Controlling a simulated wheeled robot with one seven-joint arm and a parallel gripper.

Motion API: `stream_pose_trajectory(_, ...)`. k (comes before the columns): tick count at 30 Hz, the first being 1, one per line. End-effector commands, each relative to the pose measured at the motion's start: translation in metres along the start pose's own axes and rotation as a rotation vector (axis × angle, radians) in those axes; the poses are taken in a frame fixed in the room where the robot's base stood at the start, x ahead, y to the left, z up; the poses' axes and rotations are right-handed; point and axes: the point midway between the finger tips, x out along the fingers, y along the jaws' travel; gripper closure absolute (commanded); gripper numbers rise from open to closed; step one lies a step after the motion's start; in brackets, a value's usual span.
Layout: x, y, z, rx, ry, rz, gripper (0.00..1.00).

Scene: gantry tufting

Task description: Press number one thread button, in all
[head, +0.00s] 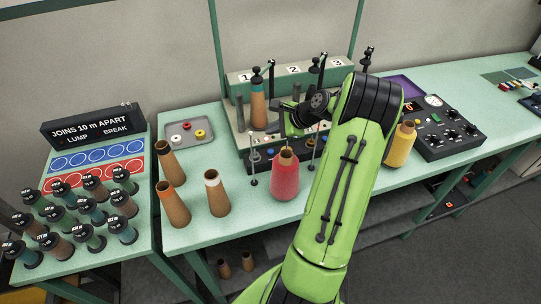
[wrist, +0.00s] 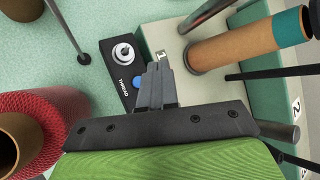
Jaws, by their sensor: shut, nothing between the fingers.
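The machine (head: 240,92) carries number plates 1, 2 and 3. In the wrist view a black panel marked THREAD (wrist: 118,72) has a blue button (wrist: 138,83) and a silver knob (wrist: 122,52). My gripper (wrist: 158,66) is shut and empty, its fingertips close beside the blue button and partly over the panel. I cannot tell whether they touch anything.
A red cone (head: 285,177) stands in front of the machine, close to my gripper. Bare brown cones (head: 217,193) stand to the left, with a grey tray (head: 188,129) behind. A yellow cone (head: 400,147) and a black control box (head: 445,130) are on the right. Thin posts (head: 253,170) rise near the panel.

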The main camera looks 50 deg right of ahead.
Motion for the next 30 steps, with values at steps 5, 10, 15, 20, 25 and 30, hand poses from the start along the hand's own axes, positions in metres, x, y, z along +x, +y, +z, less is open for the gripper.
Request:
stream_pose_trajectory(5, 0.025, 0.018, -0.018, 0.0, 0.0, 0.001, 1.0)
stream_pose_trajectory(10, 0.039, 0.029, -0.028, 0.001, -0.001, 0.002, 1.0)
stream_pose_trajectory(15, 0.043, 0.031, -0.031, 0.0, 0.0, 0.001, 1.0)
stream_pose_trajectory(20, 0.042, 0.031, -0.03, -0.001, 0.0, 0.001, 1.0)
stream_pose_trajectory(25, 0.042, 0.031, -0.03, -0.001, 0.0, 0.0, 1.0)
stream_pose_trajectory(30, 0.042, 0.03, -0.03, -0.001, 0.0, 0.0, 1.0)
